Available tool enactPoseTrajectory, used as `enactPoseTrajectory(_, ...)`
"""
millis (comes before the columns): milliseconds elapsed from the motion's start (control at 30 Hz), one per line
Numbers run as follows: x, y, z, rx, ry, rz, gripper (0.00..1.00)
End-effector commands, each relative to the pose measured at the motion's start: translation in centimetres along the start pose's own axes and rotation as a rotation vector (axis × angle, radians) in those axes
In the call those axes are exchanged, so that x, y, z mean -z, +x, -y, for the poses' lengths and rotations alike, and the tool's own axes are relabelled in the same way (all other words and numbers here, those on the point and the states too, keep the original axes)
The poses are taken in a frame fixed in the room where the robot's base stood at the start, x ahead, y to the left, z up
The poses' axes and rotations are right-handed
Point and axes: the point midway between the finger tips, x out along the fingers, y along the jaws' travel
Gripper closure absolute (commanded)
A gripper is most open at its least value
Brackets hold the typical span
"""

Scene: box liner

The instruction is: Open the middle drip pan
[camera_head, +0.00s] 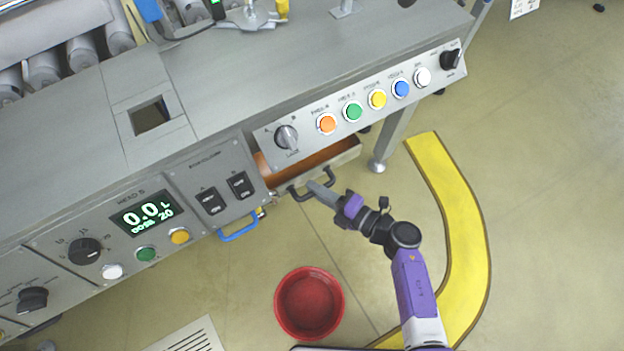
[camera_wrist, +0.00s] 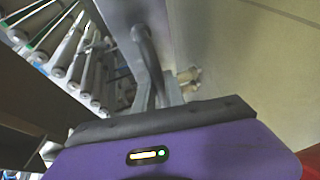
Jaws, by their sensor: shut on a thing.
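The drip pan (camera_head: 345,157) is a grey-fronted drawer with an orange-brown inside, under the row of coloured buttons. It stands partly pulled out, and part of its inside shows below the machine's panel. Its dark bar handle (camera_head: 297,194) is on the front face. My gripper (camera_head: 318,189) is shut on the handle. In the wrist view, the dark handle (camera_wrist: 146,55) runs down to my gripper's fingers (camera_wrist: 160,96), and the pan's grey front lies behind it. The fingertips' exact contact is partly hidden.
A blue handle (camera_head: 238,231) sits left of the pan below the machine. A red round bowl (camera_head: 309,303) is on the floor in front. A machine leg (camera_head: 391,140) and a yellow curved floor strip (camera_head: 459,220) are to the right. Floor around the bowl is mostly clear.

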Motion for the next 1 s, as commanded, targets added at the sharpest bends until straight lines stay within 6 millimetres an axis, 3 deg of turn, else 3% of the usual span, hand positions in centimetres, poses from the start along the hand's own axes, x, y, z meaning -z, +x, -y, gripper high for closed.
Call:
enactPoseTrajectory(600,7.6,-18.6,4.1,0.007,0.003,0.004,1.0)
enactPoseTrajectory(800,9.4,-23.0,5.0,0.005,0.002,0.003,1.0)
enactPoseTrajectory(1000,10.5,-25.6,5.6,0.004,0.001,0.003,1.0)
